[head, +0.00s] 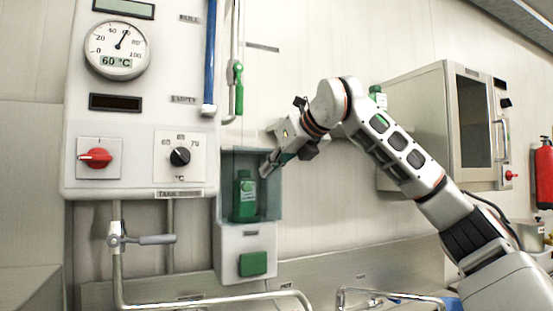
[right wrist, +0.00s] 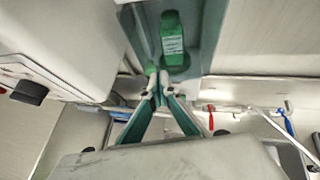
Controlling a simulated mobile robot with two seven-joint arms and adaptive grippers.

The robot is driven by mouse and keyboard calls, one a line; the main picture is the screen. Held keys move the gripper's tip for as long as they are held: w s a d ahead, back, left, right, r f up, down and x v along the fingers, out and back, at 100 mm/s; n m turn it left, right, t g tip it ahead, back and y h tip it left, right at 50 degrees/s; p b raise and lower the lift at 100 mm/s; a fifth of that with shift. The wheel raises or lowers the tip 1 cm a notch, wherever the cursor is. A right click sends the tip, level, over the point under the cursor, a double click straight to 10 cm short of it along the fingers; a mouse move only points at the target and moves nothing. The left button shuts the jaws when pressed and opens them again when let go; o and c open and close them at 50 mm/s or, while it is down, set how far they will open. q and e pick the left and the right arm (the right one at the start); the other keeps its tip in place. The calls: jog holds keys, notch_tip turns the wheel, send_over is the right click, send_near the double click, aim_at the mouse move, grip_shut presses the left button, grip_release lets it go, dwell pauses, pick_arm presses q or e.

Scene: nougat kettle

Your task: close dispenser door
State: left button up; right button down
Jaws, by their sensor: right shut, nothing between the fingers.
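The dispenser (head: 232,238) is a pale box on the wall with a teal-tinted bay (head: 270,205) in its upper part. A green bottle (head: 244,198) stands upright in the bay; it also shows in the right wrist view (right wrist: 172,42). I cannot clearly make out the door's panel or how far it is swung. My right gripper (head: 266,169) is shut and empty, with its fingertips at the upper right of the bay, beside the bottle. In the right wrist view the fingertips (right wrist: 158,84) meet just below the bottle. Whether they touch the dispenser is unclear. My left gripper is out of view.
A control panel (head: 135,130) with a gauge and knobs is left of the dispenser. A green button (head: 253,264) is below the bay. A green-handled valve pipe (head: 239,85) runs above. A metal cabinet (head: 415,125) and fire extinguisher (head: 544,175) are at right.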

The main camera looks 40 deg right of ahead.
aim_at(248, 181)
jog(key=w, duration=0.3)
jog(key=w+f+p, duration=0.1)
jog(key=w, duration=0.2)
jog(key=shift+a+f, duration=0.1)
jog(key=shift+f, duration=0.05)
jog(key=shift+w, duration=0.2)
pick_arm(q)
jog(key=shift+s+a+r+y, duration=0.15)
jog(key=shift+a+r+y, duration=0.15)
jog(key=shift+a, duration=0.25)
